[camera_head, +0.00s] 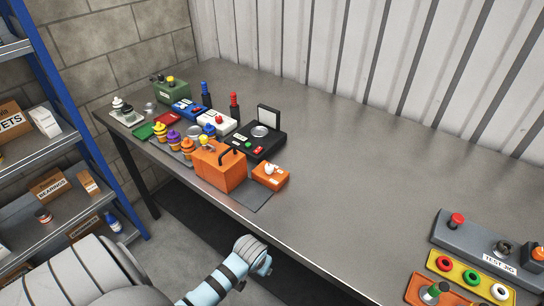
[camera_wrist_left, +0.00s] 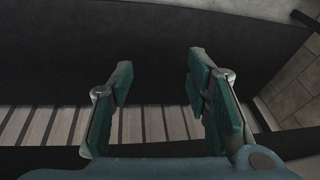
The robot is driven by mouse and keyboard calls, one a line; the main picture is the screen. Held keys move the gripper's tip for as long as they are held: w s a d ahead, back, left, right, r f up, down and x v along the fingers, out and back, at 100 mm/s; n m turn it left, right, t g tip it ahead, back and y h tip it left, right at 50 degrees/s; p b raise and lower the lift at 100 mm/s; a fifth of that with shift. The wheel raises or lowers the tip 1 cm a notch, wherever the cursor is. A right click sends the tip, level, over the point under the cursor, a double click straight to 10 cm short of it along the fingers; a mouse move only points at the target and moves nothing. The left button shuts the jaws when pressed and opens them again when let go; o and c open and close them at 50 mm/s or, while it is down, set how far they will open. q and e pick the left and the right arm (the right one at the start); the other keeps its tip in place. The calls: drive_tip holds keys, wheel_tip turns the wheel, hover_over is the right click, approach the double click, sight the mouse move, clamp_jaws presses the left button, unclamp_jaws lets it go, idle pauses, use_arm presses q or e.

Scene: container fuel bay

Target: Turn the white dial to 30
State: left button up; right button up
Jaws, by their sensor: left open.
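A small orange box (camera_head: 270,176) with a white knob (camera_head: 271,168) on top sits near the table's front edge, left of the middle; this looks like the white dial. Its markings are too small to read. My left gripper (camera_wrist_left: 162,80) is open and empty in the left wrist view, with teal pads on both fingers. In the head view my left arm is low in front of the table's front edge, well below and apart from the orange box; its fingers cannot be made out there. My right gripper is in neither view.
A larger orange box (camera_head: 219,170) with a black handle stands just left of the small one. A black device (camera_head: 258,143) with a raised panel is behind. A grey TEST JIG panel (camera_head: 478,247) sits far right. The table's middle is clear. A blue shelf (camera_head: 72,115) stands left.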

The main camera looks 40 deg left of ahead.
use_arm(q)
wheel_tip(320, 180, up, 17)
drive_tip(key=w+t+p, duration=0.1)
drive_tip(key=w+p, duration=0.1)
drive_tip(key=p, duration=0.2)
drive_tip(key=n+y+b, duration=0.1)
drive_tip(key=n, duration=0.6)
approach(269, 167)
drive_tip(key=shift+g, duration=0.4)
drive_tip(key=x, duration=0.3)
drive_tip(key=b+x, duration=0.1)
drive_tip(key=x, duration=0.2)
drive_tip(key=b+x, duration=0.1)
drive_tip(key=x, duration=0.1)
drive_tip(key=shift+w+a+f, duration=0.1)
drive_tip(key=shift+w+f, duration=0.2)
drive_tip(key=shift+w, duration=0.2)
drive_tip(key=shift+y, duration=0.3)
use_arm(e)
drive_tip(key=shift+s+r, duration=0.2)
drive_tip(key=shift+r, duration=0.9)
use_arm(q)
drive_tip(key=shift+r, duration=0.1)
drive_tip(key=shift+c, duration=0.4)
clamp_jaws()
